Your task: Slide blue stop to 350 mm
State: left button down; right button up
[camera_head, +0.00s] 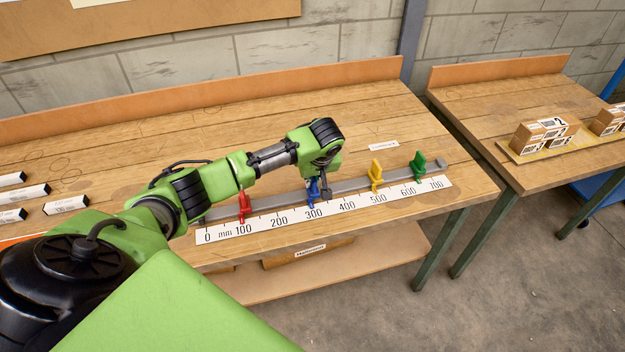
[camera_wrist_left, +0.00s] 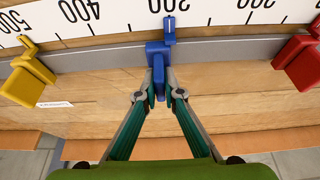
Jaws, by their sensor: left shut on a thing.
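The blue stop (camera_head: 313,190) sits on the grey rail (camera_head: 345,187) behind the white millimetre scale (camera_head: 330,209). Its pointer is close to the 300 mark. My left gripper (camera_head: 319,181) reaches down to it from above. In the left wrist view the two fingertips (camera_wrist_left: 159,96) are shut on the upright tab of the blue stop (camera_wrist_left: 158,68), one on each side. In this view the scale (camera_wrist_left: 120,14) appears turned around, with 400 left and 200 right of the stop. My right gripper is not in view.
A red stop (camera_head: 244,207) is on the rail near 100. A yellow stop (camera_head: 375,174) is near 500 and a green stop (camera_head: 418,166) is near 650. The rail between blue and yellow is clear. Cartons (camera_head: 541,134) stand on the other bench.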

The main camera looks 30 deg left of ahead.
pick_arm(q)
jog(key=w+d, duration=0.1)
jog(key=w, duration=0.1)
jog(key=w+d, duration=0.2)
jog(key=shift+d, duration=0.15)
jog(key=shift+s, duration=0.1)
jog(key=c, duration=2.2)
grip_release()
jog(key=shift+o, duration=0.2)
jog(key=v, duration=1.2)
